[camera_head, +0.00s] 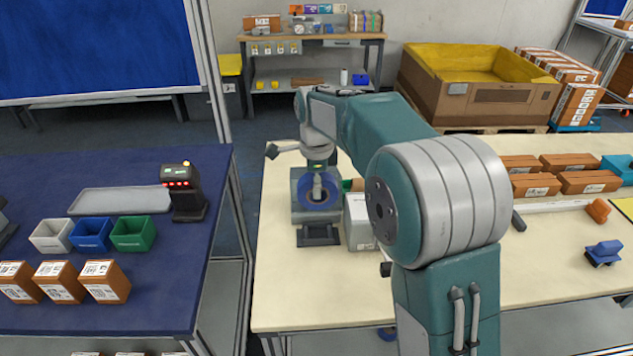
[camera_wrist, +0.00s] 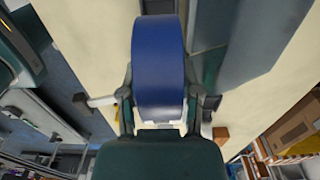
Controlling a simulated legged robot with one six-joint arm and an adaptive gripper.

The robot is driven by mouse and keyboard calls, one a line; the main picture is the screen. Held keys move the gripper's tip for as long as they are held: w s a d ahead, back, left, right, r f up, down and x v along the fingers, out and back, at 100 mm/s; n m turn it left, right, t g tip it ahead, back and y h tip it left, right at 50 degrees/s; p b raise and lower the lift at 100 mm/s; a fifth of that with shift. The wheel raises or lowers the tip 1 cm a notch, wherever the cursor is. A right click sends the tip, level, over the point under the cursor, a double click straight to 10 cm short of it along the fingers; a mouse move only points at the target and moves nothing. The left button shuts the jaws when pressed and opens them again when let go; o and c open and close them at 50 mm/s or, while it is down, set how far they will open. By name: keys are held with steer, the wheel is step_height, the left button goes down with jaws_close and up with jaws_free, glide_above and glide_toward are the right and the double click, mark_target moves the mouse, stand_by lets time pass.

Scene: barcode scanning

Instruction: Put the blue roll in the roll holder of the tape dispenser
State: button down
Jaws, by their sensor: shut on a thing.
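The blue roll (camera_head: 309,193) is in my gripper (camera_head: 318,178) at the tape dispenser in the head view. In the wrist view the blue roll (camera_wrist: 160,70) fills the middle, with the fingers of my gripper (camera_wrist: 160,100) closed on its two sides. The grey tape dispenser (camera_head: 318,234) stands on the cream table, with a dark plate at its front. The roll overlaps the dispenser's body in the head view. I cannot tell whether the roll sits in the holder or hovers in front of or above it. The roll holder is hidden.
A grey-white box (camera_head: 358,224) stands right beside the dispenser. My arm covers the middle of the cream table (camera_head: 290,290), whose front left is bare. Brown boxes (camera_head: 590,182) and a blue tape tool (camera_head: 603,252) lie to the right. A blue table (camera_head: 150,310) with bins is at left.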

steer(key=shift+f, duration=4.9)
steer(key=shift+c, duration=1)
jaws_free()
step_height(320, 180, up, 12)
steer(key=shift+f, duration=0.1)
